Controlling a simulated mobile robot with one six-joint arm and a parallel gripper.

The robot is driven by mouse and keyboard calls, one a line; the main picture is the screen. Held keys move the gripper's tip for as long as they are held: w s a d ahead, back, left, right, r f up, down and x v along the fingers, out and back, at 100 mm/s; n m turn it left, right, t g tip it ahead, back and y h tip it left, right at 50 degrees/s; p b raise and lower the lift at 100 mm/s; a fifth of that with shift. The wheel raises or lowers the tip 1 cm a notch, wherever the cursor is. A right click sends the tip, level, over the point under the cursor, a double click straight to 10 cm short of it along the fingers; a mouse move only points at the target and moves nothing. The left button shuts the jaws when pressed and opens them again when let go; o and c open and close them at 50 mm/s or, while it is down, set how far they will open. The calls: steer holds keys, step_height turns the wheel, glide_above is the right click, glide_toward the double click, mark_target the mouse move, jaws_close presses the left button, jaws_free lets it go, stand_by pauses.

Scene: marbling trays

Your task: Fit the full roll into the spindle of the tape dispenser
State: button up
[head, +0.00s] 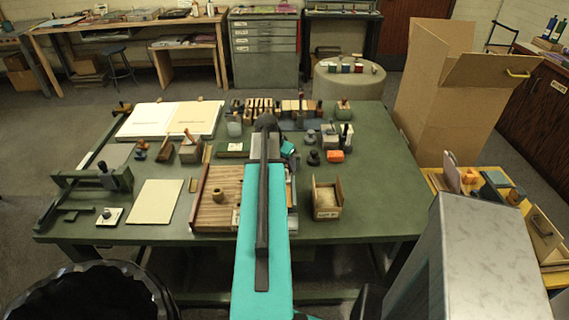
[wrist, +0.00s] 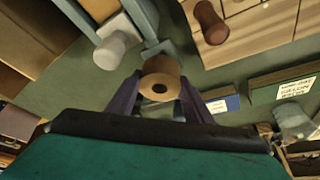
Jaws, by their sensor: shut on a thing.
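A brown tape roll (wrist: 160,68) with a dark round hole facing the camera is in the wrist view. My gripper (wrist: 160,97) is shut on this roll, with one dark finger on each side. Just beyond the roll is a blue-grey frame (wrist: 145,18) with side pieces, which may be the tape dispenser; I cannot make out its spindle. The roll's far edge overlaps the frame's near end in the picture; I cannot tell whether they touch. In the head view my own arm hides the gripper and the roll.
In the wrist view a pale knob (wrist: 117,48) stands left of the roll and a brown knob (wrist: 210,22) to the right. In the head view the green table (head: 385,185) holds a slatted tray (head: 213,213), a wooden box (head: 327,199) and an orange block (head: 335,155). Its right side is clear.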

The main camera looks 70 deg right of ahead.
steer(key=shift+f+b, duration=0.85)
steer(key=shift+f, duration=0.6)
stand_by(0.3)
steer(key=o, duration=1.2)
steer(key=shift+c, duration=0.2)
steer(key=shift+a+r, duration=0.1)
steer(key=shift+r, duration=0.05)
steer(key=b+v, duration=0.2)
steer(key=v, duration=1.1)
steer(key=shift+r, duration=0.25)
steer(key=shift+w, duration=0.1)
